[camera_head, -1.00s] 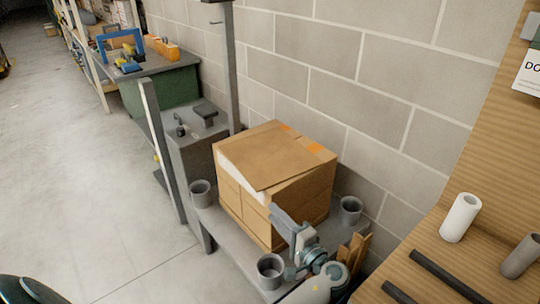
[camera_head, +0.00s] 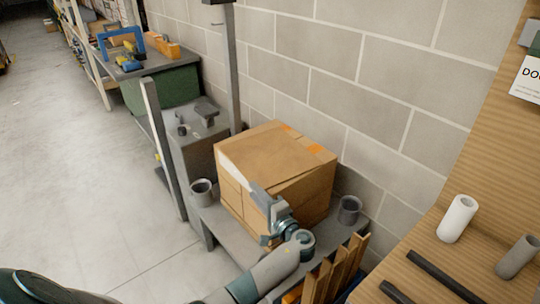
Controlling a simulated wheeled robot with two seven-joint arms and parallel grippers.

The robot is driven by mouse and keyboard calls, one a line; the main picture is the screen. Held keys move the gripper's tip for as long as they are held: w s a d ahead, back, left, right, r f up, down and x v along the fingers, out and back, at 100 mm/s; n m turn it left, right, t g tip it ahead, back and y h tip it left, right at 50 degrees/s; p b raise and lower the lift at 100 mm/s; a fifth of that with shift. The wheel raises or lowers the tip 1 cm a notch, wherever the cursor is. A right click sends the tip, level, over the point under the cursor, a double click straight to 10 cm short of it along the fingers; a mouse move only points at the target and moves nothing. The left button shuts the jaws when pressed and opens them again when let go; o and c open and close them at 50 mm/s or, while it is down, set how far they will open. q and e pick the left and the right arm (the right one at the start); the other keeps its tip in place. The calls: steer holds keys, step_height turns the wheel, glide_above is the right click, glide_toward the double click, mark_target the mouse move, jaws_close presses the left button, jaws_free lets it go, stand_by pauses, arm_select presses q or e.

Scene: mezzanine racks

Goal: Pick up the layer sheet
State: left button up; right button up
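The layer sheet (camera_head: 262,155) is a thin brown cardboard sheet. It lies slightly askew on top of a block of cardboard boxes (camera_head: 312,203), with a pale edge showing along its left side. My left gripper (camera_head: 262,198) is in front of the near face of the boxes, its fingertips just below the sheet's near corner in the picture. Whether it touches the sheet or the boxes I cannot tell. The finger gap is not clear from this angle. My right gripper is not in view.
The boxes stand on a grey platform (camera_head: 232,236) with grey corner cups (camera_head: 349,209) (camera_head: 201,191), against a block wall. Wooden slats (camera_head: 338,268) stand at its near right. A brown ribbed surface with a white roll (camera_head: 458,218) is at right. Floor at left is clear.

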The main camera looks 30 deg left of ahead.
arm_select(q)
steer(key=p+x, duration=0.1)
steer(key=x, duration=0.4)
steer(key=shift+w+r+p, duration=0.2)
steer(key=shift+p, duration=0.15)
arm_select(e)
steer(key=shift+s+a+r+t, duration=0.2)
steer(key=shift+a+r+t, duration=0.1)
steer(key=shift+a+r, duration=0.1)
arm_select(q)
jaws_close()
